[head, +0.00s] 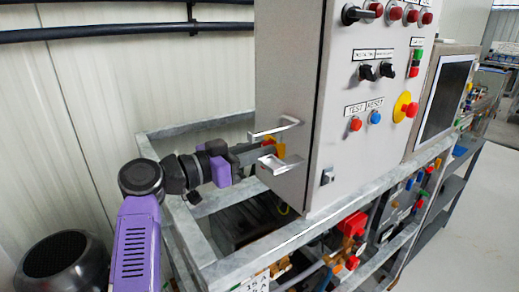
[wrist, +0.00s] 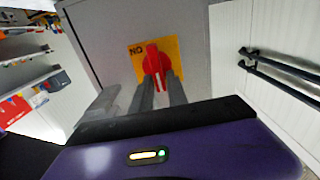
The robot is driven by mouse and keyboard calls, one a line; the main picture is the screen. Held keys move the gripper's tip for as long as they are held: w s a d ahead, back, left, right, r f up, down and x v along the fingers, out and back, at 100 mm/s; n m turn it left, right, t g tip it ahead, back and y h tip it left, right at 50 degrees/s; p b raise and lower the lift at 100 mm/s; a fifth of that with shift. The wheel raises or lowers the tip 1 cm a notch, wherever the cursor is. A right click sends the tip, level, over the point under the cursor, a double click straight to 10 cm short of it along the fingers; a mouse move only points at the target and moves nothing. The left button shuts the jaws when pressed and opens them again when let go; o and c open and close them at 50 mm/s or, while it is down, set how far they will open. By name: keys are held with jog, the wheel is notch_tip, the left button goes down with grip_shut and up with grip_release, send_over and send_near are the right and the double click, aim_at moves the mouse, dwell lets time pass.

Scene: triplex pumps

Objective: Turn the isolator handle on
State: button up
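The isolator handle (wrist: 152,62) is red with a white line. It sits on a yellow plate (wrist: 172,50) on the side of a grey cabinet, and lettering shows upside down at the plate's corner in the wrist view. The handle points nearly straight up and down there, slightly tilted. My gripper (wrist: 160,88) has its two grey fingers close together, one on each side of the handle's near end, with red filling the narrow gap. In the head view, my gripper (head: 268,150) reaches the cabinet side, and only bits of the yellow plate (head: 279,149) and red show.
Silver brackets (head: 275,130) stick out of the cabinet side above and below my gripper. The cabinet (head: 300,80) front carries buttons and switches. A metal frame (head: 215,265) runs below my arm. A dark round vessel (head: 62,262) stands at lower left, and pipes (head: 120,30) cross the wall.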

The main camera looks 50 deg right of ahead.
grip_shut()
jog(key=m+b, duration=0.4)
jog(key=s+f+m+b, duration=0.1)
jog(key=m+b, duration=0.4)
jog(key=s+m+b, duration=0.1)
jog(key=m+b, duration=0.4)
jog(key=shift+a+f, duration=0.3)
jog(key=shift+f, duration=0.1)
jog(key=shift+f+m+b, duration=0.15)
jog(key=shift+m+b, duration=1.2)
jog(key=shift+m, duration=0.55)
jog(key=shift+o, duration=2.4)
grip_release()
